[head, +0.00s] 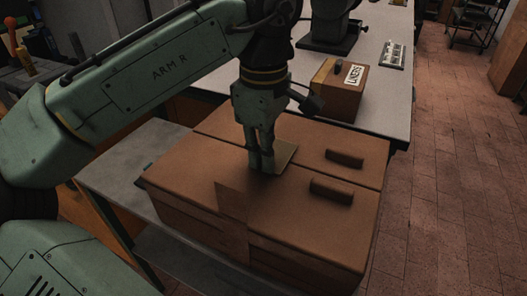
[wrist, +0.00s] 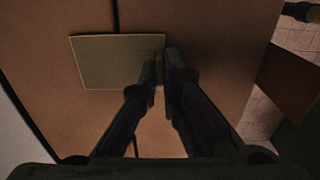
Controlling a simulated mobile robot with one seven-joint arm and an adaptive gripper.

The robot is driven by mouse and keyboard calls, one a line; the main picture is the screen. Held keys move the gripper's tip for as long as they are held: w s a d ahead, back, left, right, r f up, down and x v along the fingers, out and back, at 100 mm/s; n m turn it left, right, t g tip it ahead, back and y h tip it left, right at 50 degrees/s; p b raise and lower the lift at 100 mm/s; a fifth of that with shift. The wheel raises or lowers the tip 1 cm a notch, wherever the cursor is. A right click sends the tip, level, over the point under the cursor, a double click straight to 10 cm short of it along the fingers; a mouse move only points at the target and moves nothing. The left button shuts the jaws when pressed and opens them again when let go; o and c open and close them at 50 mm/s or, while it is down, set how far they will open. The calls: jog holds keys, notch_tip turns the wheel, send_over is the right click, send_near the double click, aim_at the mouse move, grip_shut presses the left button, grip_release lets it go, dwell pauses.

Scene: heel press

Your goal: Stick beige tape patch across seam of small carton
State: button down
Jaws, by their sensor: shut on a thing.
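The beige tape patch (head: 286,154) is a flat square; in the wrist view the patch (wrist: 112,62) lies over the line of the dark seam (wrist: 115,14), with carton on both sides. My gripper (head: 262,168) is shut on one edge of the patch, and its fingertips (wrist: 166,72) hide that edge. The brown carton (head: 290,215) has a seam (head: 362,182) running across its top. The patch is at or just above the carton top; I cannot tell whether it touches. Part of the seam is hidden by the patch and gripper.
Two dark brown blocks (head: 330,190) (head: 345,159) sit on the carton top, one each side of the seam. A darker strip (head: 232,208) crosses its front edge. A labelled box (head: 338,92) stands on the grey bench (head: 388,100) behind. Tiled floor (head: 450,190) is open at right.

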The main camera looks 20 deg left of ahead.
jog(key=shift+f, duration=0.4)
dwell(1.3)
jog(key=c, duration=1.7)
grip_release()
jog(key=shift+o, duration=0.5)
jog(key=o, duration=0.4)
jog(key=shift+r, duration=0.1)
notch_tip(320, 180, up, 7)
jog(key=p, duration=0.6)
jog(key=shift+p, duration=0.4)
